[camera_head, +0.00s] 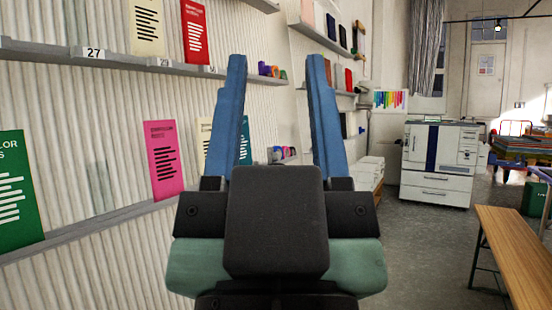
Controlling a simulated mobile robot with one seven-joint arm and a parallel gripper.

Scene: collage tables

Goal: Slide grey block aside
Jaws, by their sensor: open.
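My gripper (277,62) is in the centre of the head view, with two long blue fingers standing wide apart. It is open, and nothing shows between the fingers. A dark grey, rounded, block-shaped body (276,222) sits at the base of the fingers, in front of the black finger mounts. It looks like part of my gripper, but I cannot tell for sure. No separate grey block that I can make out stands on a table or shelf here.
A ribbed wall with shelves (110,215) runs along the left, holding coloured cards such as a pink one (163,160). A white copier (438,163) stands at the back right. A wooden bench or table (518,252) is at the right. Grey floor (420,255) is clear between.

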